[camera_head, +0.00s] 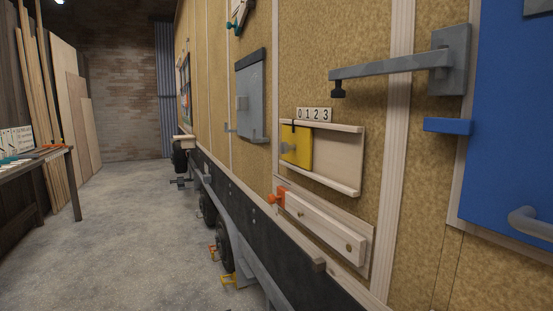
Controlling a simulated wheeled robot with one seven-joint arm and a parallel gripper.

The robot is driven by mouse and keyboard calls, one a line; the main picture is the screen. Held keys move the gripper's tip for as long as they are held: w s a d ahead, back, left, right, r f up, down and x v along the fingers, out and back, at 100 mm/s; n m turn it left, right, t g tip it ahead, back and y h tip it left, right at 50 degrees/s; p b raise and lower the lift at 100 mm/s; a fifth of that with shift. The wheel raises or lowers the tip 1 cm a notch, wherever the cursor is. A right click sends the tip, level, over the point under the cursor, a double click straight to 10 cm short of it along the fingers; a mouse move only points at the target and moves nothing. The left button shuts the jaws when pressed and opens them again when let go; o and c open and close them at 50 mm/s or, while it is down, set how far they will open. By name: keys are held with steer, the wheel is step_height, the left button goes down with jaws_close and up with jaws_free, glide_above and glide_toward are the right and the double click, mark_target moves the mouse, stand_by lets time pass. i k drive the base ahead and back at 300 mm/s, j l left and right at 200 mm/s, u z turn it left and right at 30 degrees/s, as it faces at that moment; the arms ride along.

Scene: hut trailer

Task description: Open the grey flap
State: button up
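The grey flap (254,80) is on the trailer's tan side wall, upper middle of the head view. It is a flat grey panel with a darker strip along its top edge. It appears to lie flat against the wall. A small lighter grey piece (242,103) is on its left side, and a small blue-grey piece (231,128) sits at its lower left. My gripper is not in view.
Below is a wooden bar (325,228) with an orange knob (277,198). A grey bracket arm (385,68) juts out near a blue door (515,120). The concrete floor (130,240) at left is clear.

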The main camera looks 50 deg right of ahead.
mark_target(250, 95)
steer(key=i+l+z, duration=0.15)
steer(key=i, duration=0.45)
steer(key=i+l+z, duration=0.15)
steer(key=i, duration=0.4)
steer(key=l, duration=0.05)
